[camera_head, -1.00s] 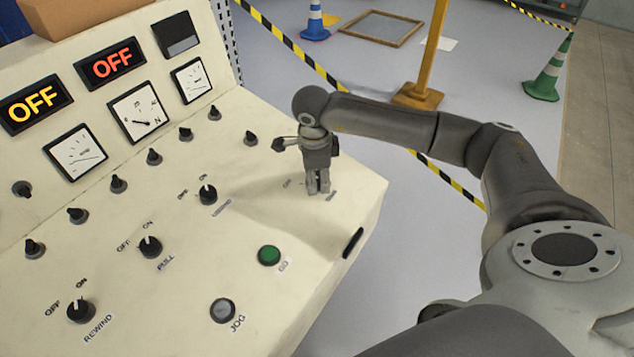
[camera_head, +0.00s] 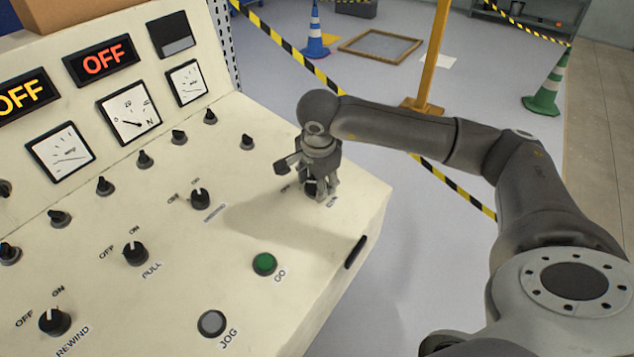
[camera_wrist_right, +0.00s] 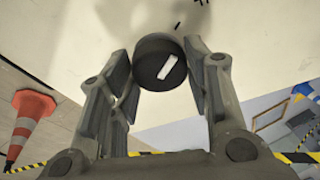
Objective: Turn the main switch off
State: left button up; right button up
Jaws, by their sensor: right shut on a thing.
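My right gripper (camera_head: 320,190) is at the right end of the cream control panel (camera_head: 290,235), shut on a black rotary knob (camera_head: 309,187) there. The label beside this knob is mostly hidden by the gripper, so its name is unreadable. The knob (camera_wrist_right: 158,62) also shows in the right wrist view, round and black with a white pointer mark slanting up to the right, between the two fingers (camera_wrist_right: 163,85). Two displays on the panel read OFF, one yellow (camera_head: 20,95) and one red (camera_head: 102,60). My left gripper is not in view.
Other knobs, labelled REWIND (camera_head: 54,321) and PULL (camera_head: 135,253), sit to the left. A green GO button (camera_head: 264,264) and a grey JOG button (camera_head: 212,323) are nearer. A yellow post (camera_head: 431,60), cones and striped tape stand beyond the panel.

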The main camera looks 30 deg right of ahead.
jog(key=shift+r, duration=0.1)
jog(key=o, duration=1)
jog(key=v, duration=1.2)
